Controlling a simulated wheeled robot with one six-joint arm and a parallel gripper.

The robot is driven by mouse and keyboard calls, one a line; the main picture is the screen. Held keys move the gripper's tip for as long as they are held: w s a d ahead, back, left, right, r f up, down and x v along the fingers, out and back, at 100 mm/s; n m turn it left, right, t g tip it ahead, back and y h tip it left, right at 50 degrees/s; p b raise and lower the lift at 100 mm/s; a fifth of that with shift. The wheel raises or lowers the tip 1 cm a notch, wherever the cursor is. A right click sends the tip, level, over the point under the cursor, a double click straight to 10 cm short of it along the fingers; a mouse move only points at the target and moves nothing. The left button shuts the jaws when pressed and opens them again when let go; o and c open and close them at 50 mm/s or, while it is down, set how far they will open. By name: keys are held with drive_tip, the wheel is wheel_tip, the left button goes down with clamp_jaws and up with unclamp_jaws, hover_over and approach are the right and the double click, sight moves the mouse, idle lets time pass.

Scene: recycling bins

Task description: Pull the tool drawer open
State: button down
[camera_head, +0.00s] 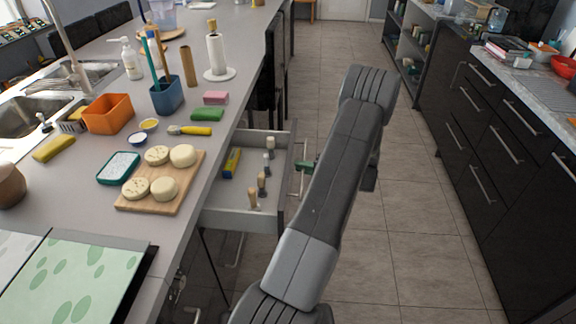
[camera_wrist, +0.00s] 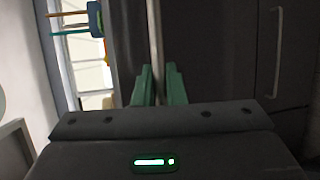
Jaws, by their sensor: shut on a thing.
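The tool drawer (camera_head: 223,219) stands pulled out from under the grey counter in the head view, showing its light inside. In it lie a yellow-and-blue item (camera_head: 232,162) and several small tools with wooden handles (camera_head: 262,182). My gripper (camera_head: 305,167) is at the drawer's dark front, mostly hidden behind my arm. In the wrist view its green fingers (camera_wrist: 159,85) are shut on the upright metal bar of the drawer handle (camera_wrist: 153,30).
The counter above holds a cutting board (camera_head: 190,190) with round pale pieces, an orange bin (camera_head: 108,114) and a blue cup (camera_head: 167,96). Dark cabinets (camera_head: 500,150) line the right. The tiled floor (camera_head: 415,200) between is clear.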

drive_tip(key=shift+s+d, duration=0.2)
drive_tip(key=shift+d, duration=0.8)
drive_tip(key=shift+s+d, duration=0.2)
drive_tip(key=shift+d, duration=0.75)
drive_tip(key=c, duration=1.8)
unclamp_jaws()
drive_tip(key=shift+o, duration=0.2)
drive_tip(key=b+v, duration=0.1)
drive_tip(key=v, duration=1.2)
drive_tip(key=shift+s+d, duration=0.2)
drive_tip(key=shift+d, duration=0.15)
drive_tip(key=shift+a, duration=0.1)
drive_tip(key=p+x, duration=0.1)
drive_tip(key=x, duration=1.2)
drive_tip(key=shift+w+a, duration=0.25)
drive_tip(key=shift+a, duration=0.1)
drive_tip(key=shift+f, duration=0.1)
